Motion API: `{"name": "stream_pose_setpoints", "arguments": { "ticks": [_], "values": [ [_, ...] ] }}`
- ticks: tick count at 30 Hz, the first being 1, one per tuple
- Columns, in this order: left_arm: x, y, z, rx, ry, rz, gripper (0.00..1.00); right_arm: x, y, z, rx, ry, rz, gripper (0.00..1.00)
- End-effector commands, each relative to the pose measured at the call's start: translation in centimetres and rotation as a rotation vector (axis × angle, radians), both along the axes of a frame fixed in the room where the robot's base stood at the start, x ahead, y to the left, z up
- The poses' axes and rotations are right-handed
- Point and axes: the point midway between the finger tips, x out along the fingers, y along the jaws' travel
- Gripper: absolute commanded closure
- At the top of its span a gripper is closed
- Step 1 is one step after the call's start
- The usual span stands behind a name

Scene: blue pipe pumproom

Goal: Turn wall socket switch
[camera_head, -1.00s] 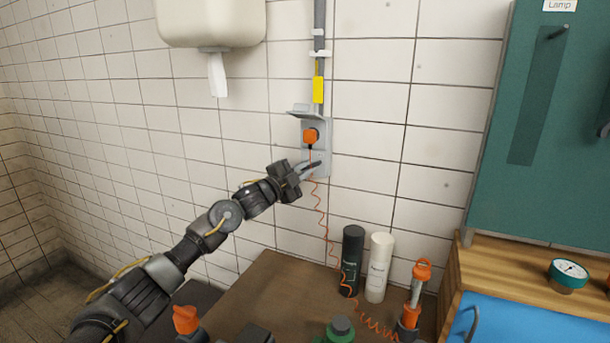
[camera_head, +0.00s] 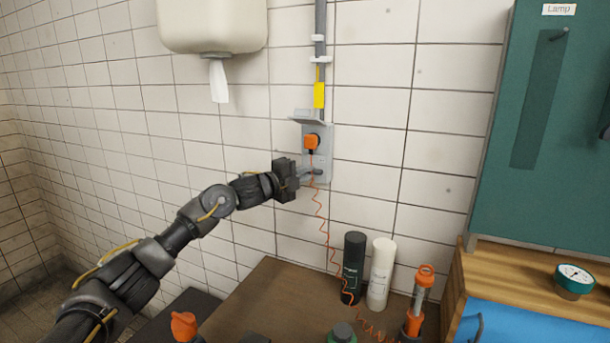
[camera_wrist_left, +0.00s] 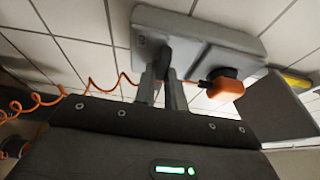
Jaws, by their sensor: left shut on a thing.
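The grey wall socket box (camera_head: 325,148) is mounted on the white tiled wall, with an orange plug (camera_head: 311,142) in its upper part. The box also shows in the left wrist view (camera_wrist_left: 220,45), with the plug (camera_wrist_left: 225,87) to the right. The dark switch (camera_wrist_left: 170,52) on the box's lower part sits between my left fingertips. My left gripper (camera_head: 313,172) is shut on it, and it also shows in the left wrist view (camera_wrist_left: 165,82). The fingers partly hide the switch in the head view. My right gripper is not clearly in view.
An orange coiled cord (camera_head: 321,215) hangs from the plug to the table. A brown table (camera_head: 255,300) below holds a black bottle (camera_head: 353,268), a white bottle (camera_head: 380,273) and an orange-capped tool (camera_head: 420,300). A paper dispenser (camera_head: 212,22) hangs above left. A green cabinet (camera_head: 545,130) stands right.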

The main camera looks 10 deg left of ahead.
Motion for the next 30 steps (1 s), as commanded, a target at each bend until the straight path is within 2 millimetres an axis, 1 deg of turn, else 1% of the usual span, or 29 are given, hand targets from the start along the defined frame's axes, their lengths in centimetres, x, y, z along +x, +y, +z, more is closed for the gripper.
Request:
{"name": "stream_pose_setpoints", "arguments": {
  "ticks": [8, 9, 13, 23, 26, 30],
  "values": [
    [0.0, 0.0, 0.0, 0.001, -0.001, 0.001, 1.00, 0.0, 0.0, 0.0, 0.000, 0.000, 0.000, 0.22],
    [0.0, 0.0, 0.0, 0.001, -0.001, 0.001, 0.84, 0.0, 0.0, 0.0, 0.000, 0.000, 0.000, 0.22],
    [0.0, 0.0, 0.0, 0.000, 0.000, 0.001, 0.67, 0.0, 0.0, 0.0, 0.000, 0.000, 0.000, 0.22],
    [-0.2, 0.2, -0.1, 0.000, 0.000, 0.001, 0.66, 0.0, 0.0, -0.1, 0.000, 0.000, 0.000, 0.22],
    [-0.8, 0.6, -0.2, -0.001, 0.001, 0.001, 0.66, 0.0, 0.0, -0.6, 0.000, 0.000, 0.000, 0.22],
    [-2.7, 1.9, -0.4, 0.002, -0.001, 0.001, 0.66, 0.0, -0.1, -1.7, -0.001, 0.000, 0.000, 0.22]
  ]
}}
